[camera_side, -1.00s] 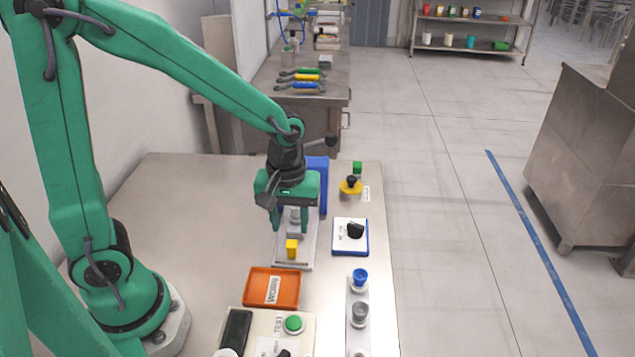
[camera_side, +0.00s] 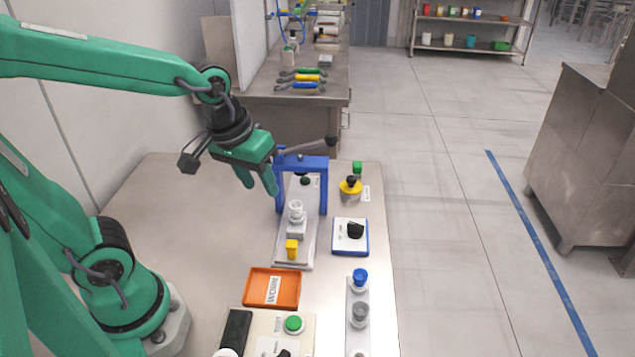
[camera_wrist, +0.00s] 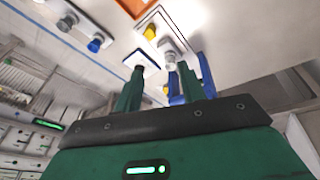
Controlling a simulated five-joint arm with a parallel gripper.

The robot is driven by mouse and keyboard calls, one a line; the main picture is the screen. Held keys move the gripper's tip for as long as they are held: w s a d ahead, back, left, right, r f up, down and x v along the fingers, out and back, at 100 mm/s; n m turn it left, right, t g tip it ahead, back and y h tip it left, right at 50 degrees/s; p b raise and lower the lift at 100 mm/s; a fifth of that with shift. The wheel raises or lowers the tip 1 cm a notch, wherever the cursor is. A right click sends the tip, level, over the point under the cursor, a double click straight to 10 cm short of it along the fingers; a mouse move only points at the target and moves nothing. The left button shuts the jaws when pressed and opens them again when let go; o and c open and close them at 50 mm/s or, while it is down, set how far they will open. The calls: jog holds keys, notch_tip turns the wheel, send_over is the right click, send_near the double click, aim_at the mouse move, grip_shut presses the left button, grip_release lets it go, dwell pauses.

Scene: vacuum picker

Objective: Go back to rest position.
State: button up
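My gripper (camera_side: 260,186) is raised above the steel table (camera_side: 190,215), left of the blue arch, and tilted. Its two green fingers show apart in the wrist view (camera_wrist: 161,68), with nothing seen held between them. Below and to the right stands a grey fixture plate (camera_side: 283,257) with the blue arch (camera_side: 302,162) at its far end. A whitish clear piece (camera_side: 296,211) stands on a block on this plate, and a yellow piece (camera_side: 292,249) sits at its near end. My gripper is clear of all of them.
An orange tray (camera_side: 254,297), a panel with a green button (camera_side: 293,324) and a blue-edged white box with a black knob (camera_side: 355,231) are on the table. A yellow and black knob (camera_side: 351,186) stands at the back right. The table's left side is bare.

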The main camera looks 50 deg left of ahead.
jog(key=s+a+r+m+t, duration=0.1)
jog(key=s+r+m+t, duration=0.1)
jog(key=s+r+m, duration=0.1)
jog(key=shift+s+a+r+m, duration=0.4)
jog(key=shift+s+r, duration=0.35)
jog(key=shift+s, duration=0.1)
